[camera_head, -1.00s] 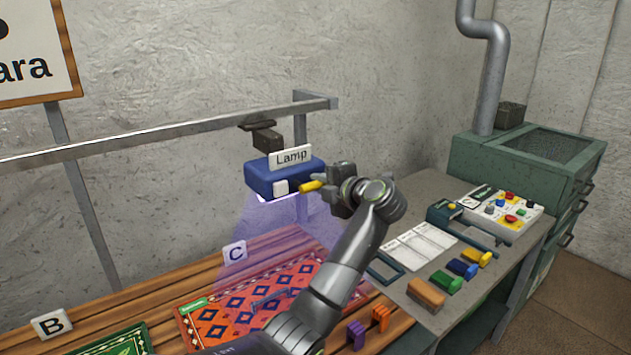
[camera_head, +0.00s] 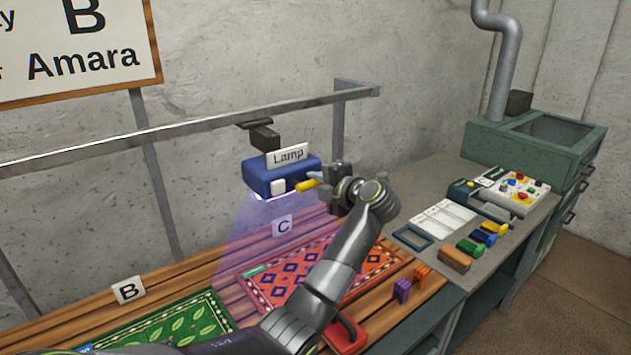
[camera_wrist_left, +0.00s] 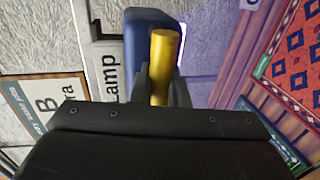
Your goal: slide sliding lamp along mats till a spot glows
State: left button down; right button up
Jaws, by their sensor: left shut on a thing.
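The sliding lamp (camera_head: 270,177) is a blue box with a "Lamp" label, hanging from the rail (camera_head: 190,129). It casts a violet beam downward. My left gripper (camera_head: 322,182) is shut on the lamp's yellow handle (camera_head: 306,186); the handle also shows between the fingers in the left wrist view (camera_wrist_left: 165,65). The red patterned mat (camera_head: 285,283) by label C (camera_head: 283,227) lies under the lamp, and the beam falls on its left part and the planks. The green leaf mat (camera_head: 165,325) lies by label B (camera_head: 128,291). I see no clear glowing spot. My right gripper is out of view.
A sign reading "B" and "Amara" (camera_head: 80,50) stands at the back left. The grey bench (camera_head: 400,285) at right holds colored blocks, cards (camera_head: 437,222) and a button panel (camera_head: 518,190). A red-handled tool (camera_head: 345,335) lies at the front, partly behind my arm.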

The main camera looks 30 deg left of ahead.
pick_arm(q)
jog(key=shift+w, duration=0.1)
jog(key=c, duration=1.7)
grip_release()
jog(key=shift+c, duration=0.2)
jog(key=shift+d, duration=0.15)
jog(key=b+v, duration=0.6)
jog(key=v, duration=1.1)
